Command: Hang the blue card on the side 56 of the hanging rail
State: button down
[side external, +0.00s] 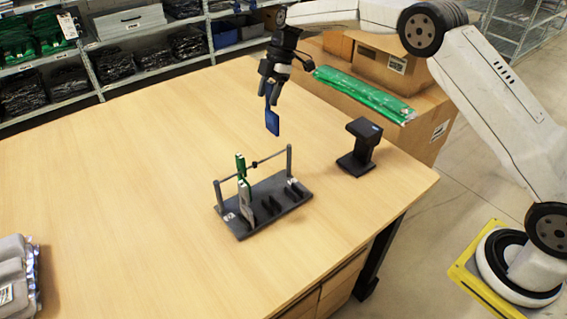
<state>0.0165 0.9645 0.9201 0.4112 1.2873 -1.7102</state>
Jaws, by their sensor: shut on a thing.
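My gripper (269,88) is shut on the blue card (272,122) and holds it hanging down in the air. The card appears above and behind the hanging rail (270,158), apart from it. The rail is a thin grey bar between two posts on a dark base (262,217). A green hanger piece (240,166) is on the rail's left part, with a grey-white card (246,202) below it. A small dark collar (255,164) sits near the bar's middle. Small pale labels lie at both ends of the base, but their numbers are too small to read.
A black stand (360,148) is on the table right of the rail. Grey packages (14,278) lie at the lower left. Boxes with a green bag (365,92) stand beyond the table's right edge, shelves behind. The table (110,185) left of the rail is clear.

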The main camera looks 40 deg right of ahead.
jog(key=shift+w+a+f, duration=0.3)
jog(key=shift+f, duration=0.55)
jog(key=shift+w+a+f, duration=0.25)
jog(key=shift+a+f, duration=0.1)
jog(key=shift+f, duration=0.55)
jog(key=shift+w+a+f, duration=0.3)
jog(key=shift+f, duration=0.8)
jog(key=shift+s+f, duration=0.7)
jog(key=shift+f, duration=0.7)
jog(key=shift+s+f, duration=0.7)
jog(key=shift+f, duration=0.7)
jog(key=shift+s+f, duration=0.7)
jog(key=shift+f, duration=1.3)
grip_release()
